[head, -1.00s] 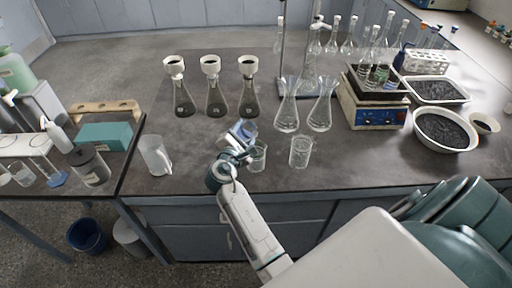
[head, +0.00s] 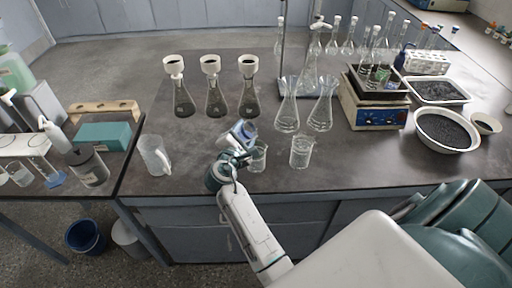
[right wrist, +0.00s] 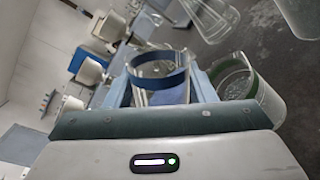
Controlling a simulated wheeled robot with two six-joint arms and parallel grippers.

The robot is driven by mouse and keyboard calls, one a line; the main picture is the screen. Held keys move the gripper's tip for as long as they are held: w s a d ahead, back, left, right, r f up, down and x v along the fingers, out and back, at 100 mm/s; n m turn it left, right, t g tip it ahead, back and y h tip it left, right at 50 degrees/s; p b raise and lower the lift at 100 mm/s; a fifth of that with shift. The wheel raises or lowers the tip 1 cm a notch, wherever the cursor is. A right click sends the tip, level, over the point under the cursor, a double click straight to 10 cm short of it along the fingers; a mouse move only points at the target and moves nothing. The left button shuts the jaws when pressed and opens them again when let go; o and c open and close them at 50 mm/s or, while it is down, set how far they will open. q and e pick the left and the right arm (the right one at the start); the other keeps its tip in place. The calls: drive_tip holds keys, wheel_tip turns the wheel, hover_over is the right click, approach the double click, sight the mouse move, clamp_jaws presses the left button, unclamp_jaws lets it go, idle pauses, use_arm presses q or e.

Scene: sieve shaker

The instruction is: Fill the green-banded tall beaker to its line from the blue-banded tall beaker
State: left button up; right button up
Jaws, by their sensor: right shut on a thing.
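My right gripper (head: 236,157) is shut on the blue-banded tall beaker (head: 243,133) and holds it tilted to the right above the bench. In the right wrist view, this beaker's blue band (right wrist: 160,80) shows between the fingers. The green-banded tall beaker (head: 259,159) stands on the bench just right of the gripper, below the tilted beaker's rim. Its green band shows in the right wrist view (right wrist: 238,84), close beside the held beaker. I cannot make out a stream or the liquid level in either. My left gripper is out of view.
Another glass beaker (head: 301,151) stands to the right, with two glass flasks (head: 288,111) behind it. Several dark flasks with white funnels stand behind the gripper. A clear jug (head: 156,156) stands to the left. The bench's front edge runs close below.

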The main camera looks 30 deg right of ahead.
drive_tip(key=shift+f+m+b, duration=0.3)
drive_tip(key=shift+m+b, duration=0.2)
drive_tip(key=shift+b, duration=0.4)
idle(0.7)
drive_tip(key=shift+s+d+r+m+b, duration=0.2)
drive_tip(key=shift+r+m+b, duration=0.25)
drive_tip(key=shift+m+b, duration=0.85)
idle(3.2)
